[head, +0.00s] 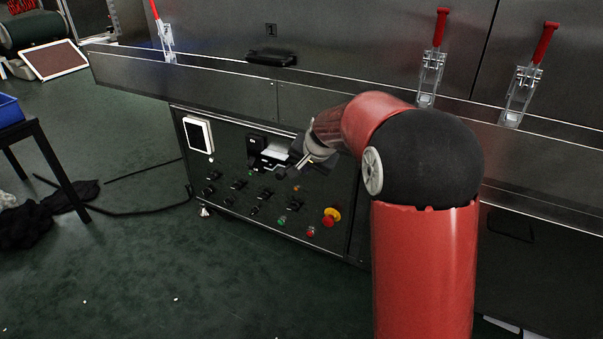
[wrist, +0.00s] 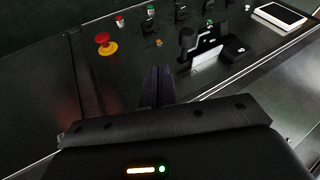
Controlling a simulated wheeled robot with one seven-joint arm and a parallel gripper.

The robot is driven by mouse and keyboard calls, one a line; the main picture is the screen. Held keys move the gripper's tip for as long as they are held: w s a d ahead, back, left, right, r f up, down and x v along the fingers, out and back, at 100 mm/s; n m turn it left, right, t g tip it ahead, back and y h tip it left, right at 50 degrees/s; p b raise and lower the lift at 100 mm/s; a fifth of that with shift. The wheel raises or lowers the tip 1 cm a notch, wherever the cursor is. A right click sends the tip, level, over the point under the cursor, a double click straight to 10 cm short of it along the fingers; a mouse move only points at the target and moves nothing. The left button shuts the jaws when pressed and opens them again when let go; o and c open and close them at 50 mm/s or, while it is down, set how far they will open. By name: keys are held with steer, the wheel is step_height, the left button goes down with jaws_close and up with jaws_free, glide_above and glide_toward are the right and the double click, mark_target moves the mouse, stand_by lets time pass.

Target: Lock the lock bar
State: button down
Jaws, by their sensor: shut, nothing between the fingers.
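On the control panel (head: 230,225) is a fitting with a black block (head: 256,143) and a pale metal plate (head: 275,153), partly covered by my gripper. The wrist view shows it better: a black knob (wrist: 187,40), a bright plate (wrist: 207,56) and a black box (wrist: 232,49). I cannot tell for sure which piece is the lock bar. My gripper (head: 284,171) is in front of the panel by this fitting. In the wrist view its fingers (wrist: 157,74) are together and empty, left of and below the knob, apparently apart from it.
A red-and-yellow emergency button (head: 331,216) and several small knobs surround the fitting. A white-framed screen (head: 198,135) is at the panel's left. Red-handled clamps (head: 432,62) stand upright on the ledge above. A blue bin (head: 9,109) is at far left; the floor before the panel is clear.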

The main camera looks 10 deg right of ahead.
steer(key=shift+v, duration=1.6)
steer(key=s+r+n, duration=0.1)
steer(key=s+r, duration=0.2)
steer(key=s, duration=0.3)
steer(key=s+d+r+n+p, duration=0.1)
steer(key=s+r, duration=0.1)
steer(key=s, duration=0.3)
steer(key=s+r+n, duration=0.1)
steer(key=s+r, duration=0.2)
steer(key=s, duration=0.3)
steer(key=s+d+f+n, duration=0.1)
steer(key=s, duration=0.8)
steer(key=s+d+f+n+g+h+p, duration=0.1)
steer(key=s+n, duration=0.1)
steer(key=s, duration=0.8)
steer(key=shift+d+f+h, duration=0.2)
steer(key=shift+f+h, duration=0.05)
steer(key=shift+h, duration=0.05)
